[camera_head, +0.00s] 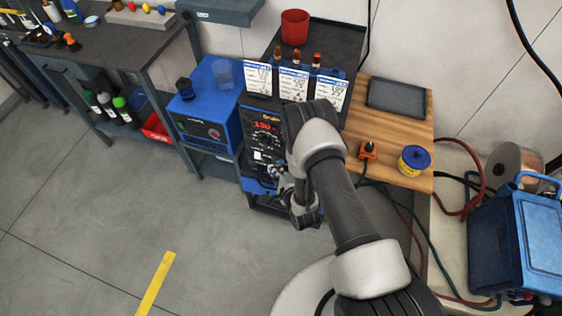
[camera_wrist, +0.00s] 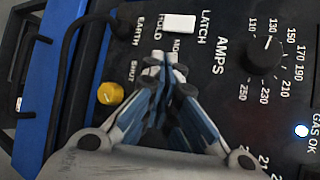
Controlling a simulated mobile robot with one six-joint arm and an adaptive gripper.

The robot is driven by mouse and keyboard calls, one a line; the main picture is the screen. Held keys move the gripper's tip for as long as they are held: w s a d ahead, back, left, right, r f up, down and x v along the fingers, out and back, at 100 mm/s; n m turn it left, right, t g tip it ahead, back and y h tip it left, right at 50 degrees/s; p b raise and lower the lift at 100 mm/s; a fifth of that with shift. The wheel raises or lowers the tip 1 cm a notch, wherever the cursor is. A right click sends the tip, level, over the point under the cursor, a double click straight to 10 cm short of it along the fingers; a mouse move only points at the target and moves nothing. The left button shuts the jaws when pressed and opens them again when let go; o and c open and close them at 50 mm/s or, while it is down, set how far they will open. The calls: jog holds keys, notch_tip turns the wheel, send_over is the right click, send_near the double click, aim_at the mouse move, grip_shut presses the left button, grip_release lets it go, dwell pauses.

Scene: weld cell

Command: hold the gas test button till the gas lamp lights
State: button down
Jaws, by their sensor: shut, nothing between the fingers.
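The black welder panel (camera_head: 262,128) with a red display faces the floor side of the cart. My gripper (camera_head: 279,174) is shut in front of its lower part. In the wrist view the shut fingertips (camera_wrist: 158,66) are at the panel, between a yellow knob (camera_wrist: 110,93) and a white rocker switch (camera_wrist: 178,23). They hide what lies under them, so I cannot tell whether they touch a button; no gas test label is readable. The lamp (camera_wrist: 302,130) beside the words GAS OK shows bright bluish white. The black amps dial (camera_wrist: 265,53) is right of the fingers.
A blue box unit (camera_head: 208,110) stands left of the welder. Three cards (camera_head: 294,84) stand above the panel. A wooden top (camera_head: 395,125) at right holds an orange-based item (camera_head: 368,150) and a yellow-blue spool (camera_head: 414,159). A black cable (camera_wrist: 65,60) runs left of my fingers.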

jog(key=shift+s+a, duration=0.1)
jog(key=shift+s, duration=0.15)
jog(key=s, duration=0.1)
jog(key=s+a, duration=0.1)
jog(key=s, duration=0.1)
jog(key=s+p, duration=0.1)
jog(key=shift+s+a, duration=0.25)
jog(key=shift+a, duration=0.05)
dwell(0.6)
